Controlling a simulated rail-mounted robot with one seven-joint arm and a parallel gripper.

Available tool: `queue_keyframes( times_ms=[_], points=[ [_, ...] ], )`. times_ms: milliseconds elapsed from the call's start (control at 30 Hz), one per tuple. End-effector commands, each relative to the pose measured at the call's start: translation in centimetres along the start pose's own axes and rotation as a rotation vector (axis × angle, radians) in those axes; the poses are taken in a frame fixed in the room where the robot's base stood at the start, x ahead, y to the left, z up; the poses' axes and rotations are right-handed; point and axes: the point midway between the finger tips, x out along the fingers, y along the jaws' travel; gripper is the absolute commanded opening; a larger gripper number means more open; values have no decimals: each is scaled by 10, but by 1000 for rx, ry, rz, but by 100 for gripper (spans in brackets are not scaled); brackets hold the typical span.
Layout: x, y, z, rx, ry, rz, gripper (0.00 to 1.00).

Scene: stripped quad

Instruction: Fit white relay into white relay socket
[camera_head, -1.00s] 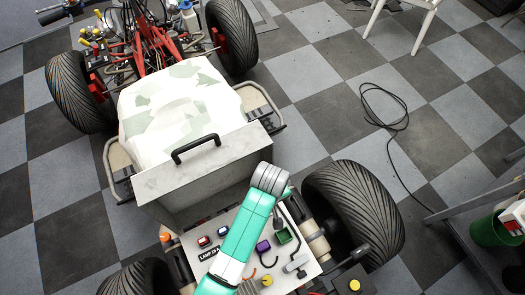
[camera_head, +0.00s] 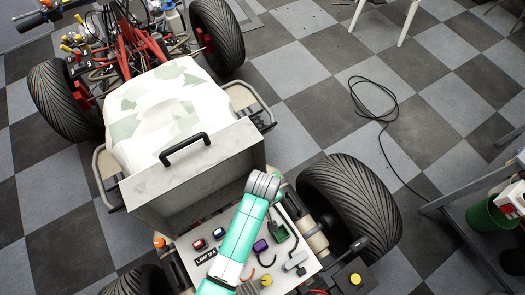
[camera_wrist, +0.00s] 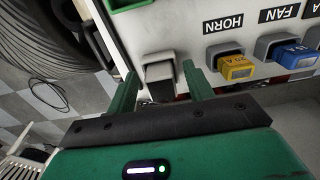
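My gripper (camera_wrist: 160,72) shows in the wrist view as two green fingers standing apart. Between their tips is a pale grey-white block (camera_wrist: 160,71) in a grey housing on the panel, with a dark area below it. Narrow gaps show on both sides of the block, so the fingers do not appear shut on it. I cannot tell whether this block is the white relay, its socket, or both together. In the head view a pale grey-white piece (camera_head: 296,261) sits on the right of the panel. My gripper is hidden there by the arm.
The white panel (camera_wrist: 199,14) carries a yellow relay (camera_wrist: 236,68) under HORN and a blue relay (camera_wrist: 294,57) under FAN. A raised box lid (camera_head: 190,165) stands behind the panel. A large tyre (camera_head: 350,210) is to the right.

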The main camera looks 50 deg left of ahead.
Motion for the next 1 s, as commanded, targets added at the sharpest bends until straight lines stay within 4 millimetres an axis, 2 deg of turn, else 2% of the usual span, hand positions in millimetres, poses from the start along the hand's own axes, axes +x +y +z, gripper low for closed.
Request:
queue_keyframes(
  times_ms=[167, 267, 500, 700, 833, 1000],
  points=[
    [-1, 0, 0, 0, 0, 0, 52],
    [-12, 0, 0, 0, 1, 1, 52],
    [-73, 0, -1, 0, 2, 2, 52],
    [-110, 1, 0, 0, 1, 1, 52],
    [-119, 0, 0, 0, 0, 0, 52],
    [-120, 0, 0, 0, 0, -1, 52]
  ],
)
